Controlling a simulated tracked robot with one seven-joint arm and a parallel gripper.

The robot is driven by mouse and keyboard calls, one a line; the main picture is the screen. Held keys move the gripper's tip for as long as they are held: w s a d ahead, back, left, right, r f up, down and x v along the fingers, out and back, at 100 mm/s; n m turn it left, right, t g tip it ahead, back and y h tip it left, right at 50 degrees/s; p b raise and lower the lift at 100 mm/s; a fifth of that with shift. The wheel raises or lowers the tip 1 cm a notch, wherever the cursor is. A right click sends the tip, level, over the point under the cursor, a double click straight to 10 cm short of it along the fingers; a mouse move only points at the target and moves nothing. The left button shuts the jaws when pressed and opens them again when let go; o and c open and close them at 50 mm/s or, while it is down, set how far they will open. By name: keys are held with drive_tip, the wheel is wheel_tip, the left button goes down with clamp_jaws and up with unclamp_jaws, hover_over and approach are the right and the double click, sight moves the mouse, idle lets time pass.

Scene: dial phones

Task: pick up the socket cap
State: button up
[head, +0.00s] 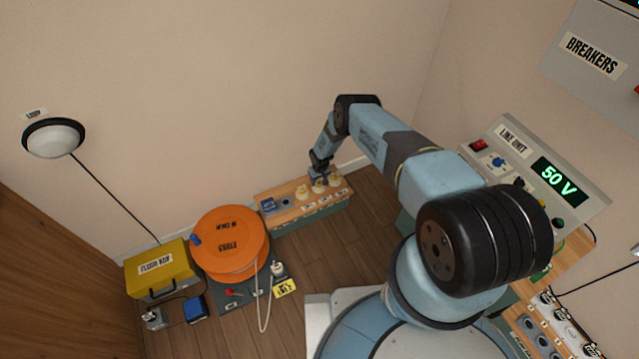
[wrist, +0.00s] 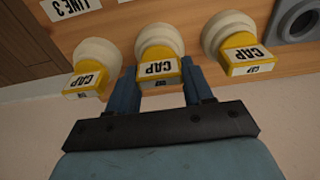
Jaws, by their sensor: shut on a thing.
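Several white-and-yellow socket caps sit in a row on a wooden-topped socket strip (head: 272,219) by the wall. The middle cap (wrist: 158,48) has a white round base and a yellow block marked CAP. My gripper (wrist: 160,82) is shut on its yellow block, one blue finger on each side. The cap's white base still appears against the wooden board. The other caps, left (wrist: 88,78) and right (wrist: 236,54) in the wrist view, stand close beside the fingers. In the head view my gripper (head: 319,172) reaches down over the strip and partly hides the caps.
An uncovered grey socket (wrist: 297,18) is at the wrist view's right edge. An orange cable reel (head: 230,242) and a yellow box (head: 157,268) stand left of the strip. The line unit (head: 535,175) is at the right. Bare floor (head: 325,245) lies in front.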

drive_tip(key=c, duration=0.5)
drive_tip(key=shift+r, duration=0.1)
drive_tip(key=shift+c, duration=0.2)
